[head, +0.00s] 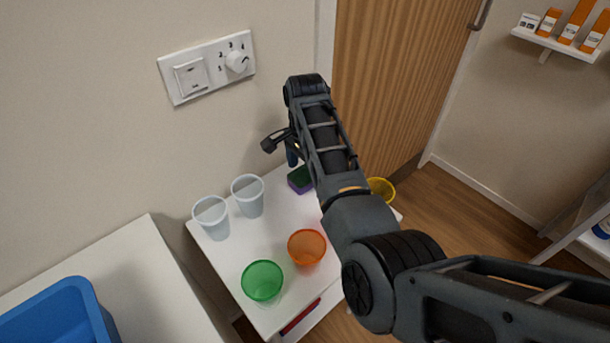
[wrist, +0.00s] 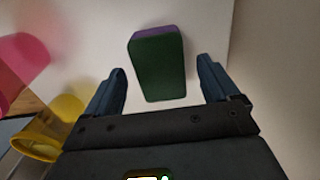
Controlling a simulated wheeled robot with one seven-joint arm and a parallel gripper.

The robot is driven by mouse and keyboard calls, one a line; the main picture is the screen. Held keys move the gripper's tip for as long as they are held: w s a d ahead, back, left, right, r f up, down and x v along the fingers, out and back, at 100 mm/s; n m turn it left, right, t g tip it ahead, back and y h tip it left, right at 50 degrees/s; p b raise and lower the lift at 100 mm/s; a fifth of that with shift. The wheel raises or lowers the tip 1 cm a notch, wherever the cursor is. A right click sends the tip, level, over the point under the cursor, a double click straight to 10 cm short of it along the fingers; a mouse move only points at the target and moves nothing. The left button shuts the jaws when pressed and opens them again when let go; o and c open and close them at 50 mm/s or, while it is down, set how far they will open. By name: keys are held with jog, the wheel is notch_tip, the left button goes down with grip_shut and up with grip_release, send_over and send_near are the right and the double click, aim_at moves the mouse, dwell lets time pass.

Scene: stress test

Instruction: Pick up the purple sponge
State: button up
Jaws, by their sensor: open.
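The sponge (wrist: 158,68) is a block with a dark green face and a purple layer showing along its far edge. In the wrist view it lies between and slightly beyond the two blue fingers of my gripper (wrist: 162,88), which is open, with a gap on both sides. In the head view the purple sponge (head: 300,180) rests on the white table (head: 235,262) near its back edge, partly hidden by my arm. My gripper (head: 291,158) is just above it there, mostly hidden by the arm.
Two clear cups (head: 212,218), a green cup (head: 263,281) and an orange cup (head: 307,247) stand on the table. A yellow cup (wrist: 62,115) and a pink cup (wrist: 22,65) are left of my gripper in the wrist view. A wall rises behind the table.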

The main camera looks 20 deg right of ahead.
jog(key=shift+f, duration=1)
jog(key=shift+d, duration=0.1)
jog(key=c, duration=1)
jog(key=shift+r, duration=0.1)
jog(key=shift+w+r, duration=0.1)
jog(key=shift+r, duration=0.35)
notch_tip(320, 180, up, 2)
jog(key=shift+r, duration=0.25)
jog(key=shift+s+d+r+p, duration=0.35)
jog(key=shift+s+d+r, duration=0.9)
jog(key=shift+d, duration=0.3)
jog(key=shift+s+d+r+p, duration=0.35)
jog(key=shift+s+d+r, duration=0.85)
jog(key=shift+d, duration=0.35)
jog(key=shift+s+d+r+p, duration=0.35)
jog(key=shift+s+d+r, duration=0.85)
jog(key=shift+d, duration=0.35)
jog(key=shift+w+r, duration=0.1)
